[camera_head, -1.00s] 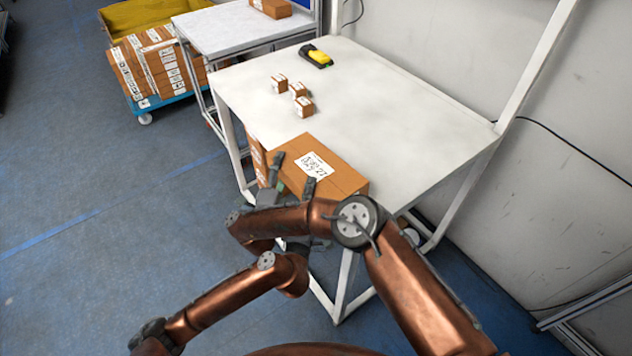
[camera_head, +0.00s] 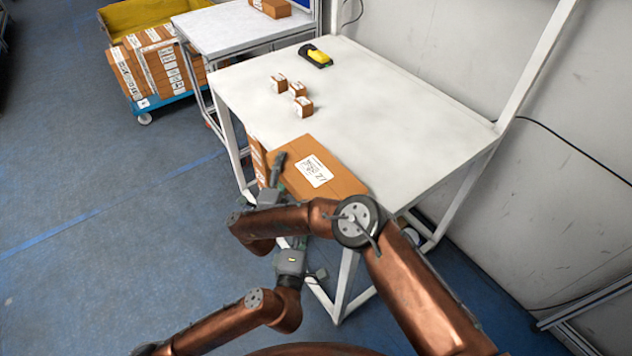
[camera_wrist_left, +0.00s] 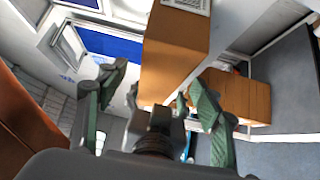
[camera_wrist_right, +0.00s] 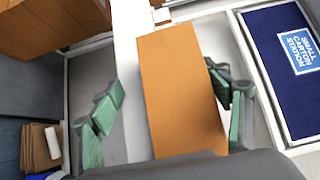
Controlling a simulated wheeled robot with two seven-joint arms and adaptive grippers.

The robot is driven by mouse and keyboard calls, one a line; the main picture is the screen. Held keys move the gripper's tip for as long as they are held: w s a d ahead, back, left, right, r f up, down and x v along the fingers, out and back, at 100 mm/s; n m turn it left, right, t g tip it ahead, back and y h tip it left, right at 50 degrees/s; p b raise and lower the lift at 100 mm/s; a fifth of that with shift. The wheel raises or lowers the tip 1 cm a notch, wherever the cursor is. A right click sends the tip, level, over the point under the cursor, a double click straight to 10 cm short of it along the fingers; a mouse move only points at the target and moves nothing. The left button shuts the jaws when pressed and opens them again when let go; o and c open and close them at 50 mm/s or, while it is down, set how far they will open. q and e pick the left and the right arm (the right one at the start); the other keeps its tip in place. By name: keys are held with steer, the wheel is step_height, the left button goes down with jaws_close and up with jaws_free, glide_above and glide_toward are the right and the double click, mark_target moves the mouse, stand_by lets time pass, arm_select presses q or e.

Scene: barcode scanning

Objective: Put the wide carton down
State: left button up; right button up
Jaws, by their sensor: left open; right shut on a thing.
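The wide carton (camera_head: 338,180), brown with a white label on its top face, is at the near edge of the white table (camera_head: 400,130). I cannot tell whether it rests on the tabletop. My right gripper (camera_head: 275,185) is shut on it, with one finger showing at its left end. In the right wrist view the carton (camera_wrist_right: 180,90) lies between the fingers. My left gripper (camera_head: 290,260) is open and empty, low in front of the table. In the left wrist view the carton (camera_wrist_left: 175,55) is beyond its spread fingers.
Small cartons (camera_head: 298,90) and a yellow-black scanner (camera_head: 317,56) lie farther back on the table. A labelled brown carton face (camera_head: 258,160) shows at the left end. A trolley with cartons (camera_head: 150,65) stands at left. The right half of the tabletop is clear.

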steer(key=o, duration=0.3)
steer(key=shift+s+a+f, duration=0.15)
steer(key=shift+s+f, duration=0.05)
steer(key=shift+f, duration=0.3)
steer(key=o, duration=0.3)
steer(key=shift+w+a, duration=0.1)
steer(key=shift+o, duration=0.5)
steer(key=shift+r, duration=0.15)
steer(key=shift+r, duration=0.1)
steer(key=s+a, duration=0.1)
steer(key=s, duration=1)
steer(key=shift+s+a+r, duration=0.25)
